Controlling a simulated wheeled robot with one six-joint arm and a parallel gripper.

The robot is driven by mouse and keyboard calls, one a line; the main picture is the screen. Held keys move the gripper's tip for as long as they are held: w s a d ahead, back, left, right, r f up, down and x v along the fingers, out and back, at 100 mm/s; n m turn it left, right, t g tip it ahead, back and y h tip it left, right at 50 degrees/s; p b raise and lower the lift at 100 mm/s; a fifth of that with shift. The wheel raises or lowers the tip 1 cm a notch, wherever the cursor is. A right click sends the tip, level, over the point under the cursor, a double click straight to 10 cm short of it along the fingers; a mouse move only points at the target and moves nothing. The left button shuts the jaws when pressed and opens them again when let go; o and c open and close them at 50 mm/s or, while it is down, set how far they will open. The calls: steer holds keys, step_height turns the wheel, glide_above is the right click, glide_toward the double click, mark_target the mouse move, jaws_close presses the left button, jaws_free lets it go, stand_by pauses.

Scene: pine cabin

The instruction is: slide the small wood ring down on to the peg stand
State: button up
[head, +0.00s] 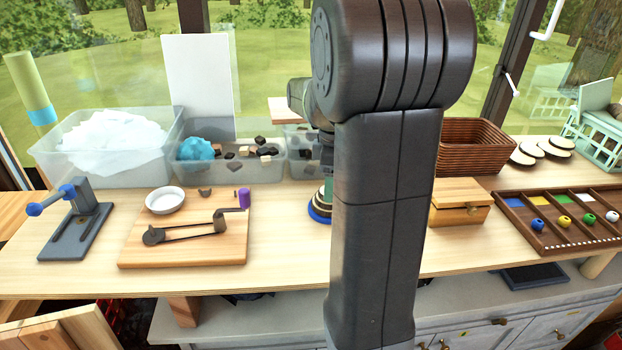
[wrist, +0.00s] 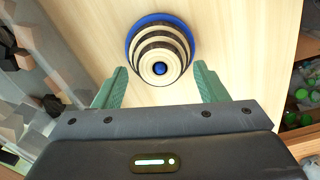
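The peg stand shows in the wrist view as a stack of rings with a wide blue ring (wrist: 133,40) at the bottom and dark and light wood rings above. The small wood ring (wrist: 160,57) is pale and is the topmost ring. It sits around the blue peg tip (wrist: 160,69). My gripper (wrist: 160,74) has green fingers, spread wide on either side of the stack, with nothing between their pads that they touch. In the head view the blue bottom (head: 318,214) of the stack shows at the left edge of my arm, which hides most of it.
Clear bins (head: 215,172) stand behind, one with dark and pale blocks. A wood board (head: 190,252) with a crank lies left. A wooden box (head: 462,212), a wicker basket (head: 480,140) and a tray of coloured balls (head: 560,245) are right. Bare tabletop surrounds the stand's front.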

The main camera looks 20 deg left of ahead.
steer(key=shift+o, duration=0.2)
steer(key=shift+r, duration=0.1)
step_height(320, 180, up, 14)
steer(key=shift+s, duration=0.25)
stand_by(0.7)
steer(key=f, duration=1.4)
steer(key=shift+w+f, duration=0.2)
steer(key=shift+w, duration=0.05)
steer(key=shift+r, duration=0.45)
steer(key=shift+f, duration=0.1)
